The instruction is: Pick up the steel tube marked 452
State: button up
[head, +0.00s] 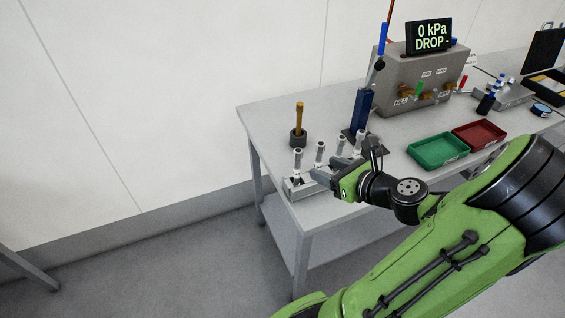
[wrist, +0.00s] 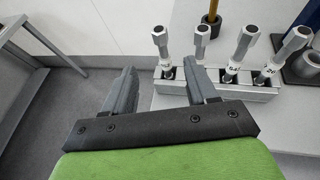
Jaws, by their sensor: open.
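Several upright steel tubes stand in a pale rack (head: 291,188) at the table's near left corner. In the wrist view the leftmost tube (wrist: 160,42) stands just beyond the space between my fingertips. The second tube (wrist: 201,40) is partly hidden behind my right finger. Two more tubes, a third (wrist: 243,42) and a fourth (wrist: 292,42), stand to the right.
A black cup (head: 298,138) with a brass rod stands behind the rack. A blue post (head: 361,110) rises to the right. Green (head: 437,149) and red (head: 479,134) trays and a grey pressure box (head: 420,82) sit farther right. The table's left edge is close.

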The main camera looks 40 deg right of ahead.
aim_at(294, 155)
jog(key=b+x, duration=0.2)
jog(key=x, duration=0.6)
jog(key=shift+w+f, duration=0.15)
jog(key=shift+f, duration=0.15)
jog(key=b+x, duration=0.1)
jog(key=x, duration=0.4)
jog(key=shift+w+d+b, duration=0.1)
jog(key=shift+w+b, duration=0.25)
jog(key=shift+b, duration=0.05)
jog(key=shift+s+r, duration=0.1)
jog(key=shift+c, duration=0.9)
grip_shut()
